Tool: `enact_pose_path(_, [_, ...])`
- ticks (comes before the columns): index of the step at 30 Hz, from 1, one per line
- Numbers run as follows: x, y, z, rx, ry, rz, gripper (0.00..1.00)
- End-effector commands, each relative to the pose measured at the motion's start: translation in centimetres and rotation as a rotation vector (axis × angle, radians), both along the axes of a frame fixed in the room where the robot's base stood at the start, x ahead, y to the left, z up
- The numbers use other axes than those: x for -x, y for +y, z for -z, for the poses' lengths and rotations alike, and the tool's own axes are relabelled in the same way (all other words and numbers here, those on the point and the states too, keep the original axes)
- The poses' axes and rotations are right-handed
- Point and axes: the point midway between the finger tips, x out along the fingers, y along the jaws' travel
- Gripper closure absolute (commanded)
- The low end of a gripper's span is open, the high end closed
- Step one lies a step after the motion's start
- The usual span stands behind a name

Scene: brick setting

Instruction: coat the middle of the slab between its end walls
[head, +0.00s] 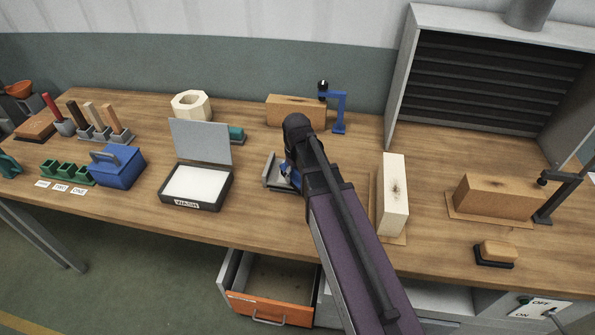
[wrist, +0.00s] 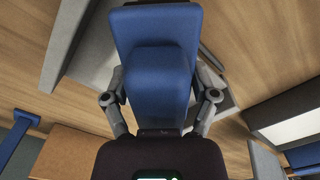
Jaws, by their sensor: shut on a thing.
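The slab (head: 275,182) is a grey metal-like piece with a raised wall at its left, on the bench just left of my arm. My gripper (wrist: 160,98) is shut on a blue tool (wrist: 155,45), with one finger on each side. In the head view the blue tool (head: 291,178) shows as a small patch beside my wrist, over or at the slab. In the wrist view the slab (wrist: 218,92) shows beside and behind the tool. The tool hides the slab's middle, so I cannot tell whether they touch. My arm hides the slab's right end.
An open wash box (head: 190,205) with a white pad stands left. A pale upright block (head: 394,190) stands right. A blue clamp (head: 340,110) and a wooden block (head: 290,108) are behind. An orange-fronted drawer (head: 270,309) hangs open below the bench.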

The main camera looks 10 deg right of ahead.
Motion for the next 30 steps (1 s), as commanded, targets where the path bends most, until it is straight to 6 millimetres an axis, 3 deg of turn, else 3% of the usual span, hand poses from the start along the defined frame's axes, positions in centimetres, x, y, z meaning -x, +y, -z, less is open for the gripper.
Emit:
enact_pose_path(7, [1.08, 0.42, 0.08, 0.000, 0.000, 0.000, 0.62])
enact_pose_path(30, [0.89, 0.39, -0.11, 0.000, 0.000, 0.000, 0.62])
